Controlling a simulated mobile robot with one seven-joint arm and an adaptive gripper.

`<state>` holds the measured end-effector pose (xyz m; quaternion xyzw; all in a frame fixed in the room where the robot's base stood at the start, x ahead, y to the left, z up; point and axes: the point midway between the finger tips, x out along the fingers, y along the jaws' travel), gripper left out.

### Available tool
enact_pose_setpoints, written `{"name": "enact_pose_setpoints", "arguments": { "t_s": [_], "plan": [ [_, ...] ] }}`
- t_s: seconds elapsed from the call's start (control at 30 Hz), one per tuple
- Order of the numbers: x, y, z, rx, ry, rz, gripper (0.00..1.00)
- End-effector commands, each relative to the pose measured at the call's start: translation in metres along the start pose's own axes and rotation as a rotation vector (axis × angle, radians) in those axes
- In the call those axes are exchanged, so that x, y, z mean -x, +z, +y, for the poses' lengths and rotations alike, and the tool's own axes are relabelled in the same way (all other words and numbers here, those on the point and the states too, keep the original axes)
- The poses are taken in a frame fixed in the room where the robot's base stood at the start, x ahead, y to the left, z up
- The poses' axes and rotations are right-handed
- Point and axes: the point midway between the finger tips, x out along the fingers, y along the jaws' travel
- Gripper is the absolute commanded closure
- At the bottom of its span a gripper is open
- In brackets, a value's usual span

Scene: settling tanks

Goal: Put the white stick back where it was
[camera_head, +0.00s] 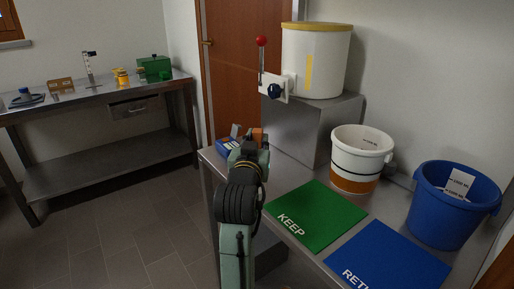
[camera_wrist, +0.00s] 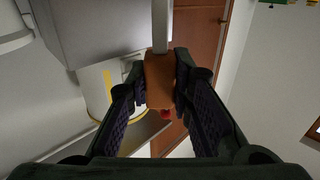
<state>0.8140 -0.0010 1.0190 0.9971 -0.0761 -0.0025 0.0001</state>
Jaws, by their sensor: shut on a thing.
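My gripper (camera_wrist: 160,97) is shut on an orange-brown block (camera_wrist: 159,78). A pale, straight stick (camera_wrist: 160,24) runs from this block to the top edge of the wrist view, and the block looks like its handle. The stick itself is hidden behind my arm there. Its far end is out of the wrist view.
A white tank (camera_head: 315,62) with a red-knobbed lever stands on a steel box (camera_head: 300,132). A white-and-orange bucket (camera_head: 361,145), blue bucket (camera_head: 437,222), green KEEP mat (camera_head: 320,215) and blue mat (camera_head: 385,262) are to the right. A blue object (camera_head: 227,147) sits beside my gripper.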

Motion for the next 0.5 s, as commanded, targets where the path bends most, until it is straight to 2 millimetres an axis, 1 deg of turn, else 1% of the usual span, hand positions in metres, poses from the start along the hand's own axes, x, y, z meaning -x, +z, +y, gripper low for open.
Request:
{"name": "enact_pose_setpoints", "arguments": {
  "t_s": [0.03,0.13,0.5],
  "plan": [
    [0.0,0.008,0.0,0.002,0.0,-0.003,0.98],
    [0.0,0.017,0.0,0.0,0.0,0.0,0.98],
    [0.0,0.022,0.0,-0.001,0.0,0.001,0.98]
  ]
}}
